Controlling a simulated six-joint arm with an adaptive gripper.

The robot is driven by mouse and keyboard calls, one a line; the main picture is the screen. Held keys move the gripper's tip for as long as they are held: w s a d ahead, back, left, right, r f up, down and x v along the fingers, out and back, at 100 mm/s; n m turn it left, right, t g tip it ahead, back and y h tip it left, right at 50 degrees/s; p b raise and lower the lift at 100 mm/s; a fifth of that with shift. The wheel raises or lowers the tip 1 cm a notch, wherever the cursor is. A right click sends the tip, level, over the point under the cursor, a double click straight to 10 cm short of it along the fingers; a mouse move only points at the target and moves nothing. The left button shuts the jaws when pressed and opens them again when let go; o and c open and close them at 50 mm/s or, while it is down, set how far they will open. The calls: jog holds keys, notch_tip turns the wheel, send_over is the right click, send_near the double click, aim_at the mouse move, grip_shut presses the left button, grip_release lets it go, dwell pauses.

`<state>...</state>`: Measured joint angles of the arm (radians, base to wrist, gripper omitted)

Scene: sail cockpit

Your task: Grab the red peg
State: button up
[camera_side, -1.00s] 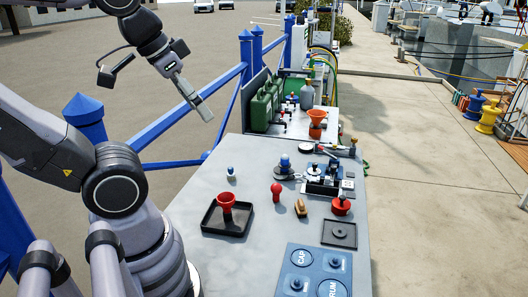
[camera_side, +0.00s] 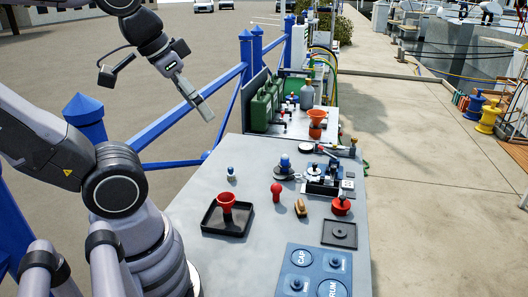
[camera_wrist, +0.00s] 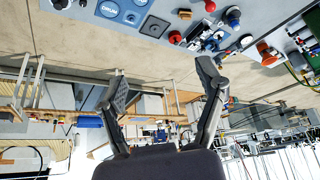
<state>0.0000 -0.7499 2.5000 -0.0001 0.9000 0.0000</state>
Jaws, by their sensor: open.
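The red peg (camera_side: 276,192), with a rounded head, stands upright on the grey bench near its middle. A red shape at the top of the wrist view (camera_wrist: 210,6) is likely the same peg, partly cut off. My gripper (camera_side: 205,113) hangs high beyond the bench's far left edge, well apart from the peg. In the wrist view my gripper (camera_wrist: 161,80) has its two fingers spread with nothing between them.
A brown brush (camera_side: 300,208) and red knob (camera_side: 341,207) are to the right. Blue railing (camera_side: 190,112) runs behind my arm. Bare bench lies in front of the peg.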

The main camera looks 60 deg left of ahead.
jog(key=m+g+y, duration=0.6)
jog(key=m+y, duration=0.7)
jog(key=y, duration=0.4)
send_over(277, 192)
jog(key=s+d, duration=0.3)
jog(key=s, duration=0.1)
notch_tip(277, 192, down, 24)
jog(key=f, duration=0.1)
jog(key=f+m+t, duration=0.2)
jog(key=f, duration=0.2)
jog(key=w+d+f+m+t, duration=0.1)
jog(key=f+m+t, duration=0.1)
jog(key=f, duration=0.2)
jog(key=d+f+m+t, duration=0.1)
jog(key=f+m+t, duration=0.2)
jog(key=f, duration=0.1)
jog(key=shift+w+f, duration=0.3)
jog(key=shift+w+a+f, duration=0.1)
jog(key=shift+a+f, duration=0.1)
jog(key=shift+a, duration=0.05)
jog(key=x, duration=0.7)
jog(key=shift+w+d+f, duration=0.15)
jog(key=shift+w, duration=0.1)
jog(key=c, duration=1.1)
jog(key=shift+c, duration=0.2)
